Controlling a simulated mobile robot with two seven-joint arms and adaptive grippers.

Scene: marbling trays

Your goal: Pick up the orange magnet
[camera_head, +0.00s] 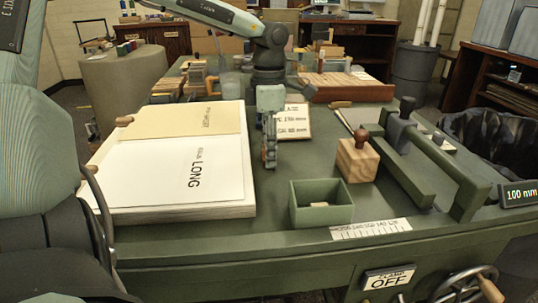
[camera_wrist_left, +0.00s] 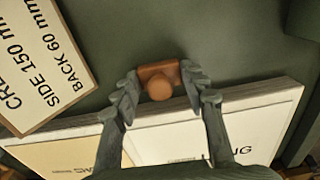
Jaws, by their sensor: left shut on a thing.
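The orange magnet (camera_wrist_left: 158,80) is a small block with a round knob, between the fingertips of my left gripper in the left wrist view. My left gripper (camera_wrist_left: 159,84) is shut on it, with a fingertip against each side. In the head view my left gripper (camera_head: 269,155) points down over the green table, just right of the paper stack. The fingers mostly hide the magnet there. I cannot tell whether the magnet still touches the table. My right gripper is not in view.
A paper stack marked LONG (camera_head: 170,207) lies to the left. An open green box (camera_head: 322,214), a wooden block with a knob (camera_head: 357,160) and a green lever frame (camera_head: 425,165) stand to the right. A lettered card (camera_head: 293,121) lies behind the gripper.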

